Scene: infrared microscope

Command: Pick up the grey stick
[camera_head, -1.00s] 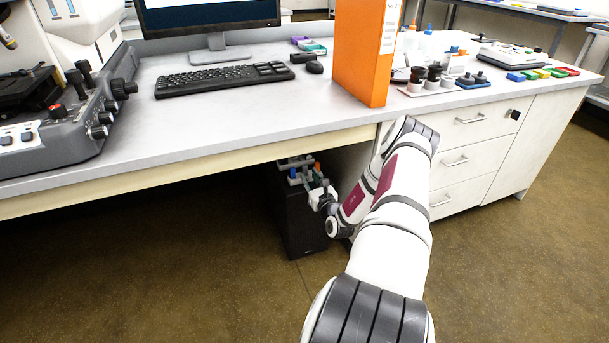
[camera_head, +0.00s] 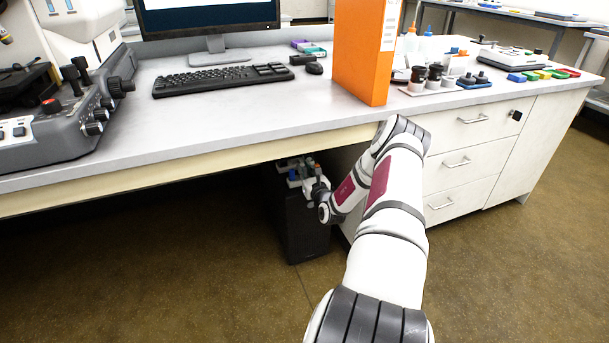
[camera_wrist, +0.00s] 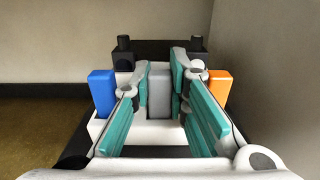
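The grey stick (camera_wrist: 159,90) stands upright in the middle of the wrist view, between a blue stick (camera_wrist: 102,92) and an orange stick (camera_wrist: 220,91). All three stand in a white holder (camera_wrist: 98,129). My gripper (camera_wrist: 160,78) is open, with its teal-padded fingers on either side of the grey stick. I cannot tell whether the pads touch it. In the head view my gripper (camera_head: 309,182) is under the desk at the holder, and the arm and wrist hide part of the sticks.
The holder is on top of a black box (camera_head: 304,238) on the floor under the desk (camera_head: 215,125). The desk edge is above it and the white drawer cabinet (camera_head: 465,160) is to its right. An orange binder (camera_head: 358,55) stands on the desk.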

